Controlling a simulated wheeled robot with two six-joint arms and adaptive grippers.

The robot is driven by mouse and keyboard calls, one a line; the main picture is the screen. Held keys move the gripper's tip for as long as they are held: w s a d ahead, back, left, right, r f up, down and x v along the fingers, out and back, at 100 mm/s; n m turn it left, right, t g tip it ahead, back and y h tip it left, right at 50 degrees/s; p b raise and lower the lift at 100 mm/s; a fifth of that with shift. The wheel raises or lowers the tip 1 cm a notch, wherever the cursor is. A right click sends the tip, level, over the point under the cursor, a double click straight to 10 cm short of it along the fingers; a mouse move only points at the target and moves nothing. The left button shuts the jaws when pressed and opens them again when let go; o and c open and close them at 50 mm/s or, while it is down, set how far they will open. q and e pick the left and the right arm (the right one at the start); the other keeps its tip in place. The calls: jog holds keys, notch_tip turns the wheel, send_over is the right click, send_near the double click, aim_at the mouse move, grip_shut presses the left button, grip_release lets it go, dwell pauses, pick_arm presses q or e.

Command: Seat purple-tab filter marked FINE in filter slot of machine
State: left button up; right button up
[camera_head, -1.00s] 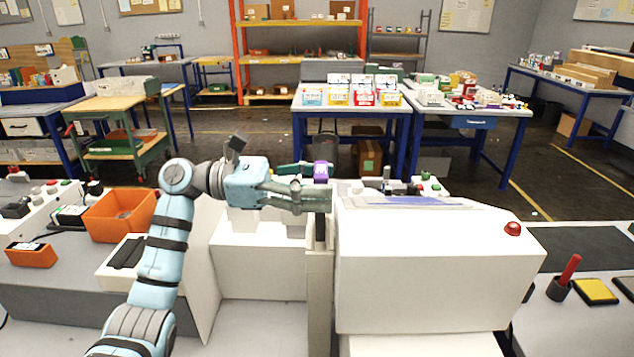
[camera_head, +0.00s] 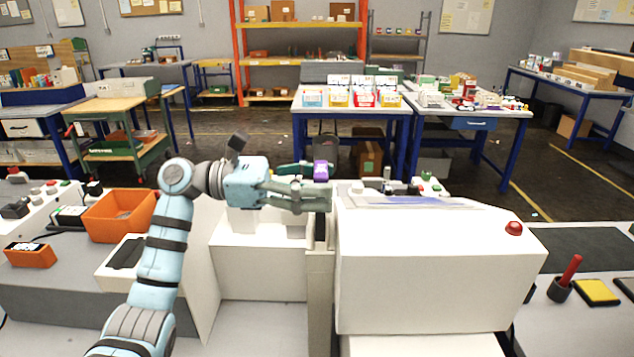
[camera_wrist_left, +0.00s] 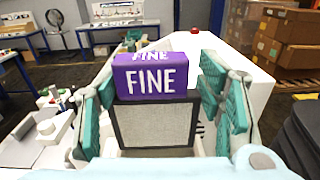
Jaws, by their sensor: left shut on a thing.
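The purple-tab filter (camera_wrist_left: 151,80) marked FINE fills the middle of the left wrist view, its tab up and its grey mesh panel below. Its purple tab also shows in the head view (camera_head: 321,171). My left gripper (camera_head: 322,187) is shut on the filter, with a green finger on each side of it in the left wrist view. It holds the filter at the left end of the white machine (camera_head: 430,270). The filter slot and the filter's lower edge are hidden, so I cannot tell how deep the filter sits. My right gripper is not in view.
An orange bin (camera_head: 118,216) and an orange box (camera_head: 31,254) stand on the bench at left. The machine has a red button (camera_head: 513,228) on top. A red-handled tool in a black cup (camera_head: 560,288) and a yellow pad (camera_head: 596,291) lie at right.

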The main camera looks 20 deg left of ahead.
pick_arm(q)
jog(key=shift+f+b, duration=2.3)
jog(key=shift+f, duration=0.3)
jog(key=o, duration=1.3)
jog(key=shift+r, duration=0.1)
jog(key=shift+r, duration=0.1)
notch_tip(320, 180, up, 10)
jog(key=shift+f, duration=0.1)
